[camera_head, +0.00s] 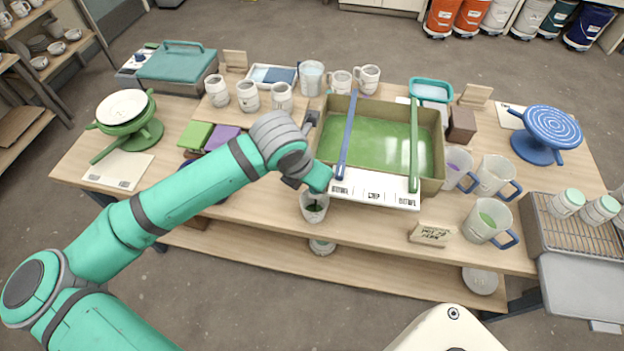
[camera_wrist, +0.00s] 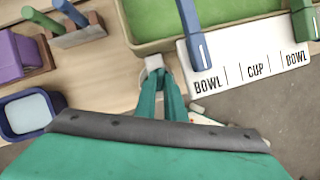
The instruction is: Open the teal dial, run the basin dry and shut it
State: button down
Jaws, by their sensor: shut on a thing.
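The basin (camera_head: 429,183) is a tan rectangular tub with green glaze (camera_head: 385,135) covering its floor. It also shows at the top of the wrist view (camera_wrist: 150,46). My gripper (camera_head: 321,178) is at the basin's front left corner. In the wrist view its teal fingers (camera_wrist: 160,78) are close together and shut at a pale fitting (camera_wrist: 154,62) by the basin wall. The teal dial is hidden between the fingers, so its turn cannot be told. A white cup (camera_head: 313,213) with some dark green inside stands below my gripper. Any stream is hidden.
A blue bar (camera_head: 347,133) and a green bar (camera_head: 414,140) lie across the basin. A white label board (camera_head: 375,190) is at its front. Mugs (camera_head: 486,221) stand to the right, with a small wooden sign (camera_head: 432,234) nearby. Purple and green blocks (camera_head: 222,137) stand left.

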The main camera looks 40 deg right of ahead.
jog(key=shift+s+n+t, duration=0.1)
jog(key=shift+n+t, duration=0.3)
jog(key=shift+n, duration=0.5)
jog(key=c, duration=1.8)
grip_release()
jog(key=shift+c, duration=0.2)
jog(key=v, duration=1)
jog(key=shift+r, duration=0.35)
